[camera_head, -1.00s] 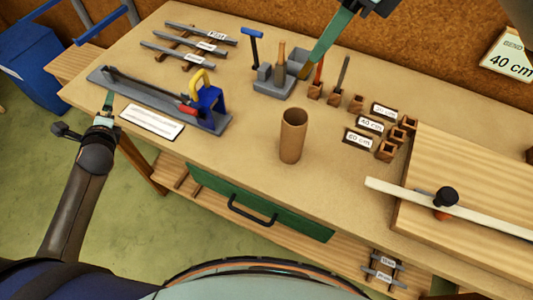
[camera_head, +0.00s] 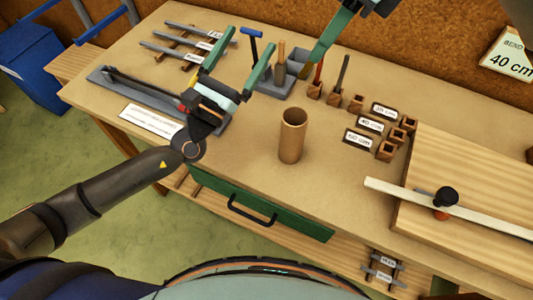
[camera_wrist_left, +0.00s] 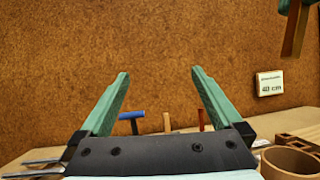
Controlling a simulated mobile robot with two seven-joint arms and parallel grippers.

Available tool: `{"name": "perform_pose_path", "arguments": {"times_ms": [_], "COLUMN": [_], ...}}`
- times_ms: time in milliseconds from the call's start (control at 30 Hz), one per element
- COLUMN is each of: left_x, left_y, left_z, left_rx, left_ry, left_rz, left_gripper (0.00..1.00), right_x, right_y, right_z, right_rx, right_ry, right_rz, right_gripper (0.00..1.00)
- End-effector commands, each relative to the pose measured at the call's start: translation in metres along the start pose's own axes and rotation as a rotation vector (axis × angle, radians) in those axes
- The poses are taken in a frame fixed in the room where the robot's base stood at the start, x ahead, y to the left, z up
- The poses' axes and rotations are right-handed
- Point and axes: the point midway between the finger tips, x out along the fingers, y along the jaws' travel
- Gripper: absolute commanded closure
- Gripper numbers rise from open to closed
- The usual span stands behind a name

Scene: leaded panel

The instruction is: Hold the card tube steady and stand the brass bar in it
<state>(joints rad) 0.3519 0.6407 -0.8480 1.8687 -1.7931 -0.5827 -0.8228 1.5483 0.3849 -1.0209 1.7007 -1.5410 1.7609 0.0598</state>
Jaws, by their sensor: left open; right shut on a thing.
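The card tube (camera_head: 292,140) stands upright and open-topped on the bench, apart from both grippers. Its rim shows at the lower right of the left wrist view (camera_wrist_left: 290,161). My left gripper (camera_head: 236,60) is open and empty, above the bench to the left of the tube and higher in the picture. My right gripper (camera_head: 325,42) is at the top of the head view, beyond the tube. In the left wrist view it is shut on the brass bar (camera_wrist_left: 294,38), which hangs down at the upper right. The bar's lower part is hard to make out in the head view.
A grey tool block (camera_head: 272,84) and several tools stand behind the tube. Small wooden blocks with labels (camera_head: 370,124) are to its right. A wooden board (camera_head: 465,170) lies at the right. Bench around the tube is clear.

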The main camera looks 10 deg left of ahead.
Motion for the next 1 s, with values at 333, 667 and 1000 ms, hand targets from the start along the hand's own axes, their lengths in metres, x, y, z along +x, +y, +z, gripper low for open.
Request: {"name": "perform_pose_path", "arguments": {"times_ms": [333,667,1000], "left_x": [-0.122,-0.153,-0.102], "left_y": [-0.083,-0.127,-0.132], "left_z": [-0.05,-0.065,-0.089], "left_rx": [-0.047,-0.071,-0.069], "left_ry": [0.347,0.478,0.474], "left_rz": [-0.019,-0.091,-0.092], "left_gripper": [0.0,0.0,0.0], "right_x": [0.0,0.0,0.0], "right_y": [0.0,0.0,0.0], "right_z": [0.0,0.0,0.0], "right_rx": [0.0,0.0,0.0], "right_ry": [-0.001,-0.001,-0.001], "right_rz": [-0.001,-0.001,0.0], "right_gripper": [1.0,1.0,1.0]}}
